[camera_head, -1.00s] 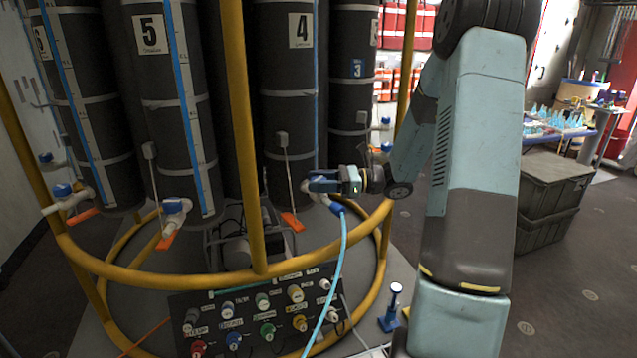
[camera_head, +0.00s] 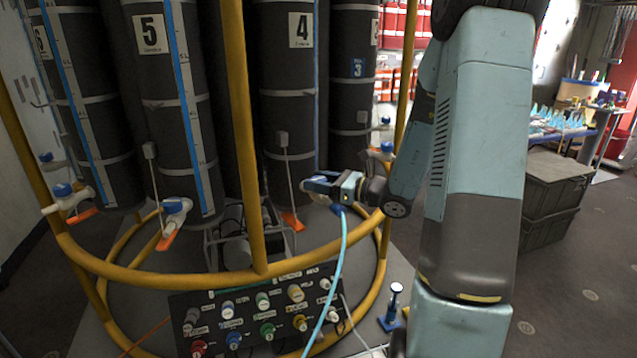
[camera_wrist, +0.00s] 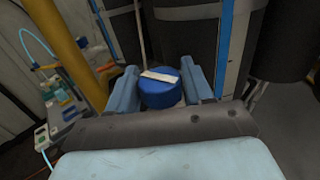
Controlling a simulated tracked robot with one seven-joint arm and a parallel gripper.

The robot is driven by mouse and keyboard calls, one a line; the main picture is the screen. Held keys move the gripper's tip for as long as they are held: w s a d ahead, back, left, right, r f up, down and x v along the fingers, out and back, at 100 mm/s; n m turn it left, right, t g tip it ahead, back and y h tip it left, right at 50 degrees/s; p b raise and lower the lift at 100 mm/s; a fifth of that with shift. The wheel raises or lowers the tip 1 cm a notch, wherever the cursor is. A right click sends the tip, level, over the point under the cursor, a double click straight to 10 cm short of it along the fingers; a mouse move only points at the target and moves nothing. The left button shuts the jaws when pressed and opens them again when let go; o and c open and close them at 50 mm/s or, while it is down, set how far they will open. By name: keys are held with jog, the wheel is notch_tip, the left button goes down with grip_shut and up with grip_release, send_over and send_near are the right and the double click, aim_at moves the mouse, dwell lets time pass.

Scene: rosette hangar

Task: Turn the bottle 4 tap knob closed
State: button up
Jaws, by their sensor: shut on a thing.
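Bottle 4 (camera_head: 288,95) is a tall black cylinder with a white label, behind the yellow frame. My gripper (camera_head: 318,183) is at its tap, low on the front right of the bottle. In the wrist view my gripper (camera_wrist: 160,92) has one finger on each side of the round blue tap knob (camera_wrist: 158,93) and is shut on it. A pale bar lies across the knob's top, slightly slanted. In the head view the gripper hides the knob and most of the tap body. A light blue hose (camera_head: 343,250) hangs down from below the tap.
A yellow tubular frame (camera_head: 243,140) stands in front of the bottles, its ring passing just below my gripper. Bottle 5 (camera_head: 172,100) is to the left with its own blue-knobbed tap (camera_head: 175,207). A black panel (camera_head: 255,312) of coloured connectors sits below.

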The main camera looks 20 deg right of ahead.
jog(key=o, duration=1)
jog(key=shift+c, duration=0.2)
jog(key=v, duration=1.3)
jog(key=shift+s+d, duration=0.2)
jog(key=shift+d, duration=0.05)
jog(key=s+a+r+n+g+h, duration=0.2)
jog(key=s+a+n+g, duration=0.3)
jog(key=a+n, duration=0.2)
jog(key=s+a+r+n+g+h, duration=0.2)
jog(key=s+a+n+g, duration=0.4)
jog(key=a+n, duration=0.1)
jog(key=s+d+r+n+t+h, duration=0.2)
jog(key=s+r+n+t+h, duration=0.2)
jog(key=s+r+n+h, duration=0.3)
jog(key=r+n+h, duration=0.1)
jog(key=n+h, duration=0.1)
jog(key=n, duration=0.3)
jog(key=shift+s+d+r+t, duration=0.2)
jog(key=shift+s+d+t, duration=0.1)
jog(key=shift+s, duration=0.1)
